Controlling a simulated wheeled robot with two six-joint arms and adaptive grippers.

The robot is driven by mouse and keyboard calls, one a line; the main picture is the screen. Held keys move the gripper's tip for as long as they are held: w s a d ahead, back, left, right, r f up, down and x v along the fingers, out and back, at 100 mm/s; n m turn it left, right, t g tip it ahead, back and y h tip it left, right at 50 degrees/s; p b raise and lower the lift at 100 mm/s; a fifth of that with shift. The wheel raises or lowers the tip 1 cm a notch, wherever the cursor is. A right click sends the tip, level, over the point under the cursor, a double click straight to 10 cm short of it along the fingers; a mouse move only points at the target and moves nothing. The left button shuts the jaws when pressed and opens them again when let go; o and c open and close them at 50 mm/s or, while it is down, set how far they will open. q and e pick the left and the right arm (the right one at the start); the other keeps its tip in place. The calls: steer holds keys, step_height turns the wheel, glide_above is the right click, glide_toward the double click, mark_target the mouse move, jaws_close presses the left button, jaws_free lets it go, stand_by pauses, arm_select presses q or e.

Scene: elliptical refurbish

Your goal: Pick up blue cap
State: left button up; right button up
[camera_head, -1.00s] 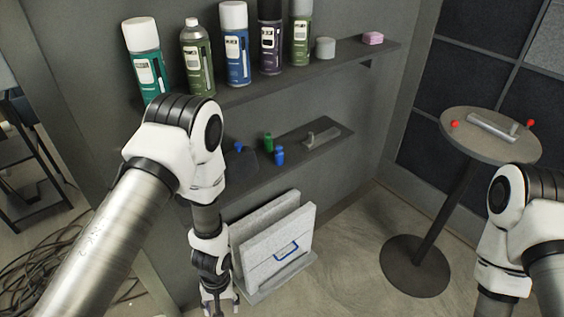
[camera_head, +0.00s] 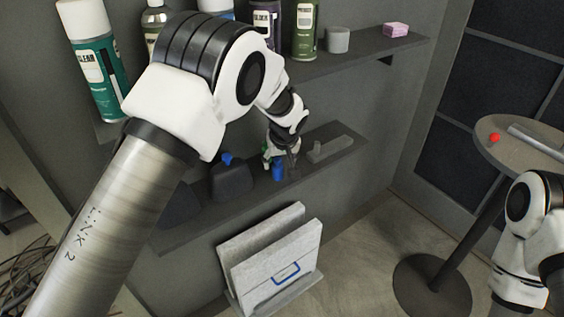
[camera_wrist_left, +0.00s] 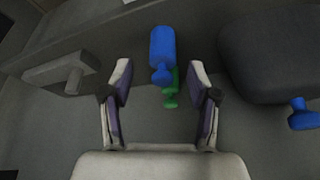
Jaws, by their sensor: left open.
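A small blue piece, which looks like the blue cap (camera_head: 278,171), is on the lower shelf (camera_head: 204,214). My left gripper (camera_head: 281,157) is open and close to it. In the left wrist view, the blue cap (camera_wrist_left: 162,48) lies ahead of and between the open fingertips of my left gripper (camera_wrist_left: 160,82), with no visible grip on it. A green piece (camera_wrist_left: 171,90) sits right beside it, partly behind it. Another blue piece (camera_head: 227,158) tops a dark container (camera_head: 232,182); it also shows in the left wrist view (camera_wrist_left: 303,114). My right gripper is out of view.
A grey tool-like object (camera_head: 331,149) lies to the right on the lower shelf. Spray cans, such as a teal one (camera_head: 99,75), stand on the upper shelf above my forearm. A folder-like grey case (camera_head: 285,262) stands below. A round table (camera_head: 490,140) is at right.

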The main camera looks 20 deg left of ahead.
mark_target(278, 166)
arm_select(q)
steer(key=shift+s+a+f, duration=0.3)
steer(key=shift+s+f, duration=0.15)
steer(key=shift+f, duration=0.25)
steer(key=x, duration=0.2)
steer(key=w+x, duration=0.1)
steer(key=x, duration=0.1)
steer(key=shift+d+f, duration=0.1)
steer(key=shift+s+r, duration=0.1)
steer(key=shift+r, duration=0.1)
steer(key=shift+s+r, duration=0.15)
steer(key=shift+r, duration=0.05)
steer(key=shift+c, duration=1.1)
steer(key=shift+f, duration=0.15)
steer(key=c, duration=0.6)
steer(key=shift+c, duration=0.2)
